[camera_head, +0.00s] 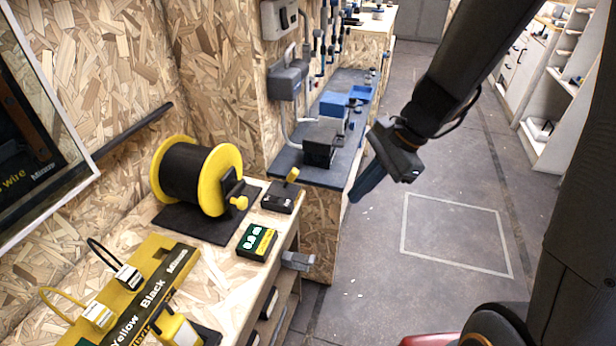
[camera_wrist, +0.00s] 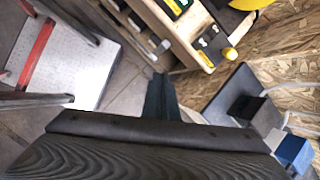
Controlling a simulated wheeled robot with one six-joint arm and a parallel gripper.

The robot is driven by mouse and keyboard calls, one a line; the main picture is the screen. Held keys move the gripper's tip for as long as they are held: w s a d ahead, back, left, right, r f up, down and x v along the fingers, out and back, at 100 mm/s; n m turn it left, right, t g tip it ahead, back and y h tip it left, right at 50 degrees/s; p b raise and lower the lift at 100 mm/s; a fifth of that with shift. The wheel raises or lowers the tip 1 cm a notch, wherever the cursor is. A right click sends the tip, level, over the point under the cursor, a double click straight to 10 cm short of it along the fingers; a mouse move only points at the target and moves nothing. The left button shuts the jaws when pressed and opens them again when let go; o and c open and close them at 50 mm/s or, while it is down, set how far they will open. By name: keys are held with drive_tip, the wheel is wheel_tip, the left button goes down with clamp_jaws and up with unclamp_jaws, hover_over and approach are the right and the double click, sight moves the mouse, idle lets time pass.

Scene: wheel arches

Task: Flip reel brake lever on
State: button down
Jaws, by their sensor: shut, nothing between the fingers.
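A small black box with a yellow-tipped lever (camera_head: 291,176) stands on the wooden bench, right of the reel; it looks like the reel brake lever. The lever leans up and to the right in the head view. In the wrist view its yellow knob (camera_wrist: 229,54) shows at the upper right. The black cable reel (camera_head: 188,177) has yellow flanges and a yellow knob on its near side. My gripper (camera_head: 358,195) is shut and empty, in free air right of the bench and apart from the lever. The shut fingers also show in the wrist view (camera_wrist: 161,84).
A green-and-black block (camera_head: 257,241) sits in front of the lever box. A yellow wire board (camera_head: 130,300) lies at the near left. A grey side bench (camera_head: 312,172) with a dark box and blue bin stands behind. The floor at right is clear.

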drive_tip(key=w+a+m+t+y, duration=0.1)
drive_tip(key=w+m+t+y, duration=0.1)
drive_tip(key=w+m, duration=0.5)
drive_tip(key=shift+w+f+m, duration=0.2)
drive_tip(key=shift+w+m, duration=0.2)
drive_tip(key=shift+w, duration=0.65)
drive_tip(key=p, duration=0.1)
approach(290, 180)
drive_tip(key=shift+w+a+f, duration=0.2)
drive_tip(key=shift+f, duration=0.7)
drive_tip(key=shift+w+a+f, duration=0.15)
drive_tip(key=shift+w+f, duration=0.05)
drive_tip(key=shift+f, duration=0.75)
drive_tip(key=shift+w+a+f, duration=0.15)
drive_tip(key=shift+a+f, duration=0.05)
drive_tip(key=shift+f, duration=0.7)
